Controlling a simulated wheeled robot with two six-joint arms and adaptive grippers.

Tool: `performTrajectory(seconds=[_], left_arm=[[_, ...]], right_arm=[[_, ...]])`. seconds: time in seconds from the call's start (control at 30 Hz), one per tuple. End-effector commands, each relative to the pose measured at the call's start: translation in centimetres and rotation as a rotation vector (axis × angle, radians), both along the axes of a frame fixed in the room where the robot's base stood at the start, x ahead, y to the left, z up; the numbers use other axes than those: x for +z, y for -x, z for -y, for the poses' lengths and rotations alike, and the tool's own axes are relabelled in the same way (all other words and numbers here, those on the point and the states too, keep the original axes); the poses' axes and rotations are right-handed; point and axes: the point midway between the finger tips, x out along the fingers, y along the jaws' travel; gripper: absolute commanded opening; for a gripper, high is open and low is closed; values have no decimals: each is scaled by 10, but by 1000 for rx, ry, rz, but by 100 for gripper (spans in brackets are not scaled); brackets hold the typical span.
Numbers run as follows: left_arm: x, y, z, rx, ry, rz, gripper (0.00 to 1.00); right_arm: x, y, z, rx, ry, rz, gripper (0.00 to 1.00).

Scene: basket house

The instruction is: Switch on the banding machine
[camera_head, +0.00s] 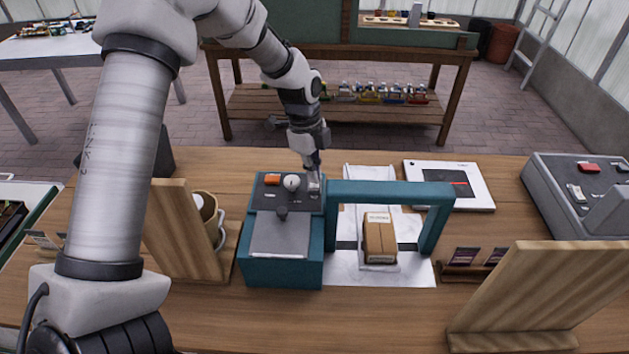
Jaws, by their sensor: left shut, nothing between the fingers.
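The banding machine (282,252) is a teal box with a dark control panel on top and a teal arch (390,188) on its right. The panel carries an orange button (272,178), a round white dial (291,182) and a dark knob (282,212). My left gripper (314,182) is shut and empty, pointing down at the panel's right rear corner, beside the white dial. Its fingertips cover what lies under them, and I cannot tell whether they touch the panel. A brown packet (380,238) stands under the arch. My right gripper is out of view.
A wooden stand (182,230) with cups behind it is left of the machine. Another wooden stand (530,300) is at the front right. A white flat device (450,186) and a grey machine (570,200) are on the right. The table's front middle is clear.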

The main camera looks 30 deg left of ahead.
Motion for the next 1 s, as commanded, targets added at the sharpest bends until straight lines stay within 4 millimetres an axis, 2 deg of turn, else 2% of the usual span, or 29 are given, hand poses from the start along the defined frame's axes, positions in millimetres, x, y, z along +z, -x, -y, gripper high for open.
performTrajectory(seconds=[1.0], left_arm=[[-10,0,0,0,0,-1,0]], right_arm=[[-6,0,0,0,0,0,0]])
